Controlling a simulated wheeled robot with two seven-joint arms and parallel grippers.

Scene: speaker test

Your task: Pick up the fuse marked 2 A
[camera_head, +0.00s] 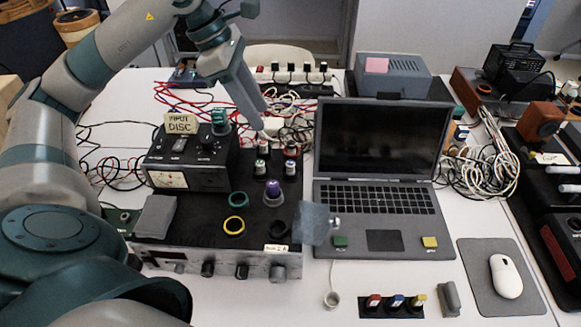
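My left gripper (250,100) reaches in from the upper left, its long grey finger pointing down above the back of the equipment. One finger hides the other, so its opening is unclear. Several small banded cylinders, possibly fuses, stand on the black top of the amplifier: one pair at left (261,157), one at right (290,160). A purple-topped one (273,192) stands nearer the front. No 2 A mark is readable on them. A pale label (276,249) on the amplifier's front edge seems to end in "2 A". My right gripper is not in view.
A meter box (187,163) carries an "INPUT DISC" note (181,123). A black holder (391,308) with red, blue and yellow pieces lies in front. Cables crowd the back.

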